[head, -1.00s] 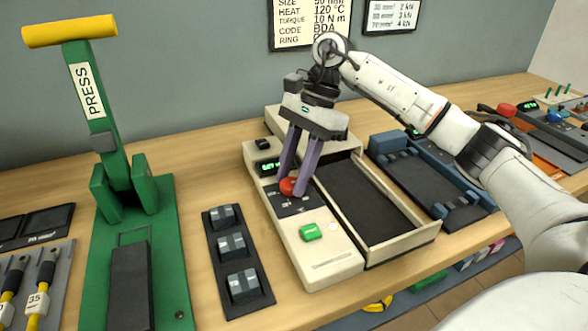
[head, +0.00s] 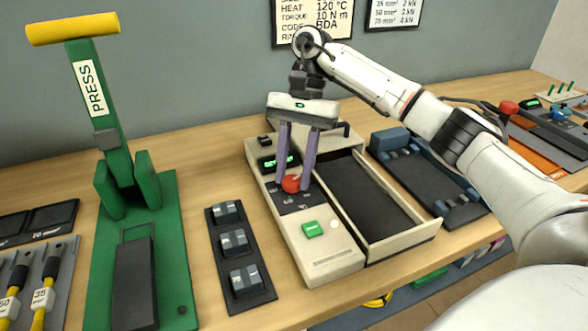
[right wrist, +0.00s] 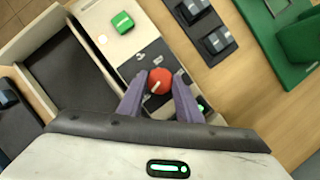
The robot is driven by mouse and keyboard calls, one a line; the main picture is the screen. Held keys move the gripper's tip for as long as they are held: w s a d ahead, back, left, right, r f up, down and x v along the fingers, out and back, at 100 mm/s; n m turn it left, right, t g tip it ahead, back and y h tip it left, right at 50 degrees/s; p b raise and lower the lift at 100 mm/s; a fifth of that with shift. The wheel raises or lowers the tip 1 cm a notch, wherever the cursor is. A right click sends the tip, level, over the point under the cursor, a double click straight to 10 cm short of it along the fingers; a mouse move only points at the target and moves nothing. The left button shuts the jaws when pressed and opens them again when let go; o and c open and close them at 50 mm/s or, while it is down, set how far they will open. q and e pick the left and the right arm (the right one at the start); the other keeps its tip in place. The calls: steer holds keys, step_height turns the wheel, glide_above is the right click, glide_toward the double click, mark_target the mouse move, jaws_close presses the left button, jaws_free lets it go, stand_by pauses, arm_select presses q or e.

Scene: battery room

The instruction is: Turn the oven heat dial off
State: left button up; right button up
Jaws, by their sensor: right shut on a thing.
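The oven (head: 335,262) is a cream box on the bench, with a small green-lit display near its back end. Its heat dial (head: 291,183) is a red knob on a dark panel; it also shows in the right wrist view (right wrist: 159,80) with a pale pointer mark. My right gripper (head: 297,184) comes down from above with its two purple fingers on either side of the dial, shut on it. In the right wrist view its fingertips (right wrist: 160,90) flank the knob. The dial's setting marks are too small to read. My left gripper is not in view.
A green button (head: 312,229) sits on the oven in front of the dial. An open dark-floored drawer (head: 405,240) lies to its right. A dark block rack (head: 250,303) and a green press (head: 160,260) stand to the left.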

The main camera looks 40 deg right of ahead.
steer(key=o, duration=1)
steer(key=shift+o, duration=0.2)
arm_select(q)
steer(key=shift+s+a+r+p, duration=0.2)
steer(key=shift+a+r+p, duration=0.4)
steer(key=shift+p, duration=0.65)
arm_select(e)
steer(key=v, duration=1)
steer(key=shift+r, duration=0.2)
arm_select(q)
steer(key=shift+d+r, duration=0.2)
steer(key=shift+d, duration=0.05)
